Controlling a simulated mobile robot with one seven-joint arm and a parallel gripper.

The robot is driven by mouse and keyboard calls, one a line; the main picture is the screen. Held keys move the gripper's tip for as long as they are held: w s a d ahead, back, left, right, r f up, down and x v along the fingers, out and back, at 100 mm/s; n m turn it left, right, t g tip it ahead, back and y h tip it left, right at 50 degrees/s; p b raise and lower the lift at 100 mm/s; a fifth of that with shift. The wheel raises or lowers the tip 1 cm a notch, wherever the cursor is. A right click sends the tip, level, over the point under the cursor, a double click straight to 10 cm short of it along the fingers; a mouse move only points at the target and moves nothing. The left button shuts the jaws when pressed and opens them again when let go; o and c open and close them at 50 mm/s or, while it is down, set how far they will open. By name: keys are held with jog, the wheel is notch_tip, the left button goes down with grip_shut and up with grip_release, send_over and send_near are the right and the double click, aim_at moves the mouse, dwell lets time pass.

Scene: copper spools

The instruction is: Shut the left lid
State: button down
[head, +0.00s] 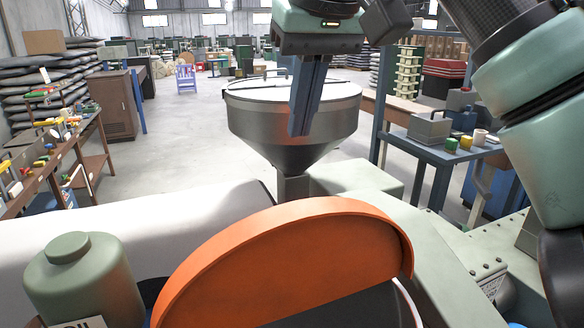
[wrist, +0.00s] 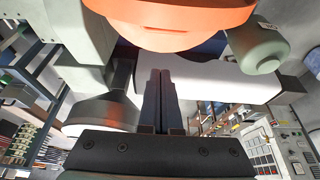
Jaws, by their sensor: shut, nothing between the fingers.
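A large orange half-round lid (head: 290,255) stands raised at the bottom middle of the head view, its curved rim up. A dark surface shows below it on the right. It also shows at the top of the wrist view (wrist: 175,14). I cannot tell from these frames whether a second lid is beside it. My gripper (head: 299,132) points down with its fingers together and empty, beyond the lid and above it in the head view. In the wrist view my gripper (wrist: 160,72) points toward the lid, with a visible gap between them.
A grey metal hopper (head: 255,120) with a pale round top stands behind my fingers. A green cylinder (head: 85,285) is left of the lid, and pale green machine housing (head: 450,265) is right. A workbench (head: 85,155) stands left and a blue table (head: 425,150) right.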

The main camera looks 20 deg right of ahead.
jog(key=p+x, duration=0.1)
jog(key=x, duration=0.8)
jog(key=shift+f+p, duration=0.3)
jog(key=shift+s+p, duration=0.45)
jog(key=shift+s, duration=1.5)
jog(key=shift+f, duration=0.15)
